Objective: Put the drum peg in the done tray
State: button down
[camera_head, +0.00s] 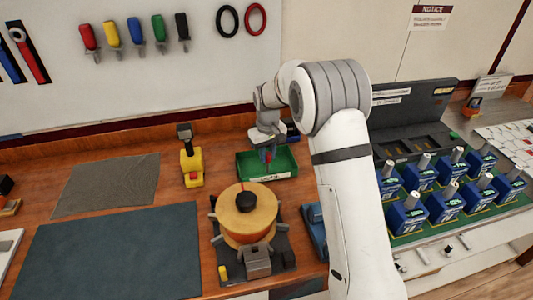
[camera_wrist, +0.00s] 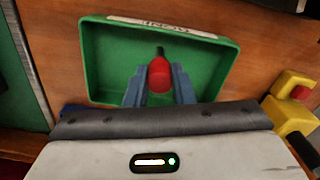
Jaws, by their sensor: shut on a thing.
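The drum peg (camera_wrist: 160,75), red with a thin dark tip, is between the blue-grey fingers of my gripper (camera_wrist: 159,84) in the wrist view. My gripper is shut on it. The green done tray (camera_wrist: 103,55) lies under the peg in the wrist view, with a white label on its rim. I cannot tell whether the peg touches the tray floor.
A wooden drum (camera_head: 246,225) with a black knob stands in front of the tray. A yellow and black tool (camera_head: 191,165) stands left of the tray. Several blue breakers (camera_head: 443,203) stand in rows at right. A dark mat (camera_head: 115,255) lies clear at left.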

jog(key=c, duration=1.2)
grip_release()
jog(key=shift+f, duration=0.1)
jog(key=shift+c, duration=0.2)
notch_tip(320, 180, up, 12)
jog(key=f+b, duration=0.1)
jog(key=s+d+r+m, duration=0.2)
jog(key=s+d+r, duration=0.4)
jog(key=s+d, duration=0.1)
jog(key=s+d+m+t, duration=0.1)
jog(key=s+d, duration=0.2)
jog(key=s, duration=0.6)
jog(key=s+d+f+m+t, duration=0.1)
jog(key=s+d, duration=0.3)
jog(key=s, duration=0.5)
jog(key=s+d+f+m+t, duration=0.1)
jog(key=s+d, duration=0.3)
jog(key=s, duration=0.5)
jog(key=shift+m, duration=0.6)
jog(key=shift+s+d, duration=0.1)
